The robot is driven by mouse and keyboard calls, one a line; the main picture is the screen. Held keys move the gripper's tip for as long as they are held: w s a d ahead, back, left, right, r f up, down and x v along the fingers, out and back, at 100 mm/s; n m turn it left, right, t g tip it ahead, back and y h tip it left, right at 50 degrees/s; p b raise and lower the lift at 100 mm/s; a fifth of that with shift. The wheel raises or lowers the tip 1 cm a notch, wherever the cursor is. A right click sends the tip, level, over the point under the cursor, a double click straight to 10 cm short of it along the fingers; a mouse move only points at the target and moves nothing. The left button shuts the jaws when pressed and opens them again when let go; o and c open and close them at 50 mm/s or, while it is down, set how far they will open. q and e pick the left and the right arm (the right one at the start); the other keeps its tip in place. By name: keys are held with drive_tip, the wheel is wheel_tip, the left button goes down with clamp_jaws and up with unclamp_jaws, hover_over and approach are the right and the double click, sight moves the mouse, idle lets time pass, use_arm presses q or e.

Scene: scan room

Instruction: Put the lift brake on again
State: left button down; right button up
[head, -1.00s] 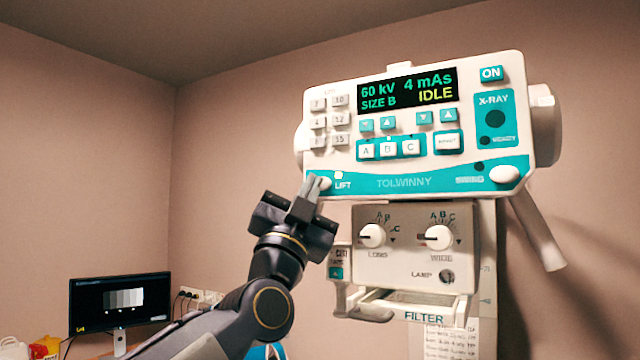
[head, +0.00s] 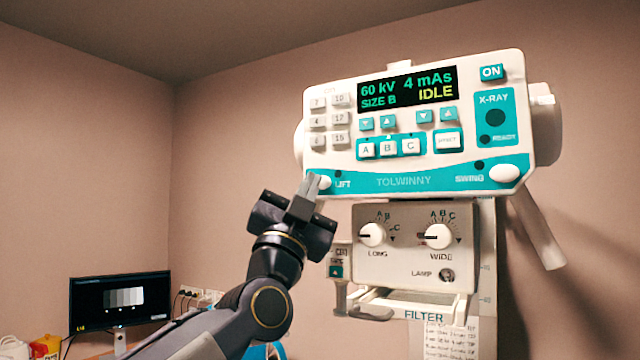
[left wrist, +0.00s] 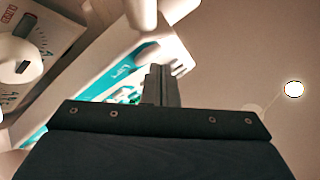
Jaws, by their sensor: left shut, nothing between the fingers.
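The white X-ray head panel (head: 340,150) faces me in the head view. Its display (head: 408,90) reads 60 kV, 4 mAs, SIZE B and IDLE. The white LIFT knob (head: 326,183) is at the panel's lower left corner, with a small dark lamp (head: 338,174) above the word LIFT. My left gripper (head: 311,187) is shut and empty, its fingertips just left of the knob; I cannot tell whether they touch. In the left wrist view the shut fingers (left wrist: 160,87) are in front of the panel near the LIFT lettering (left wrist: 124,71). My right gripper is not in view.
The SWING knob (head: 504,173) is at the panel's lower right. Below hangs the collimator box (head: 410,270) with LONG and WIDE dials and a filter rail (head: 420,304). A monitor (head: 120,300) stands at the lower left. The space left of the panel is free.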

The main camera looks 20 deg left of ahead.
use_arm(q)
drive_tip(key=shift+s, duration=0.4)
drive_tip(key=s, duration=0.5)
drive_tip(key=shift+a, duration=0.4)
idle(0.5)
